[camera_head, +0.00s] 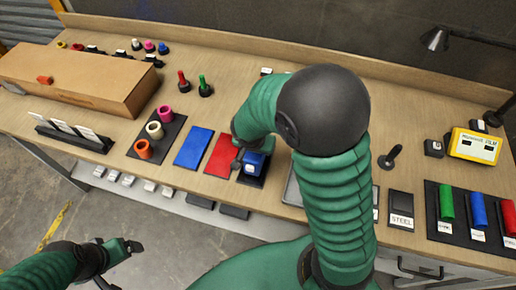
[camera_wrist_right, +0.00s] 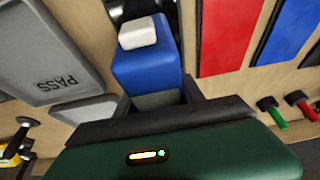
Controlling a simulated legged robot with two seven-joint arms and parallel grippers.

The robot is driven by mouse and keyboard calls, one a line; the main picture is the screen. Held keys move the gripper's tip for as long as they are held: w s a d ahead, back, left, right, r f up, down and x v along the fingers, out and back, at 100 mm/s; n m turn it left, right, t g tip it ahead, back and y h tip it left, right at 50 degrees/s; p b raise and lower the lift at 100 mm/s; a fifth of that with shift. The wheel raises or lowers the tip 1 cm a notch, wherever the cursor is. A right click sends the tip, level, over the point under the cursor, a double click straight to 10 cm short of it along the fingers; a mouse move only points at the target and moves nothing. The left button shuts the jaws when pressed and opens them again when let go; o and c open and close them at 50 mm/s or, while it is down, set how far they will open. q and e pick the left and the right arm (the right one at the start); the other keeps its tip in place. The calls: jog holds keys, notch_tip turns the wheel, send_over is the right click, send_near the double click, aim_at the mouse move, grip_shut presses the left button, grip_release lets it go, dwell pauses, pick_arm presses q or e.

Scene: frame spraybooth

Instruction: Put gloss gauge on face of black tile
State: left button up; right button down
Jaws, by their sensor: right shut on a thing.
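The blue gloss gauge (camera_head: 254,163) is in my right gripper (camera_head: 243,161). In the right wrist view the gauge (camera_wrist_right: 148,72) has a white end and sits between the dark jaws (camera_wrist_right: 155,108). The black tile (camera_head: 251,181) lies on the bench under the gauge, right of the red tile; its dark edges show on both sides of the gauge in the wrist view (camera_wrist_right: 188,35). I cannot tell whether the gauge touches the tile. My left gripper (camera_head: 130,247) is off the bench's front at lower left, with nothing visible in it; its jaw opening is unclear.
The red tile (camera_head: 222,156) and blue tile (camera_head: 193,147) lie left of the black tile. A grey PASS tray (camera_wrist_right: 50,60) lies on the other side, mostly hidden by my arm in the head view. A cardboard box (camera_head: 80,80) stands at left.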

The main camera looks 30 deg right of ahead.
jog(key=shift+f, duration=0.65)
jog(key=shift+w+a, duration=0.1)
jog(key=shift+a, duration=0.1)
jog(key=shift+f, duration=0.1)
jog(key=c, duration=0.7)
grip_release()
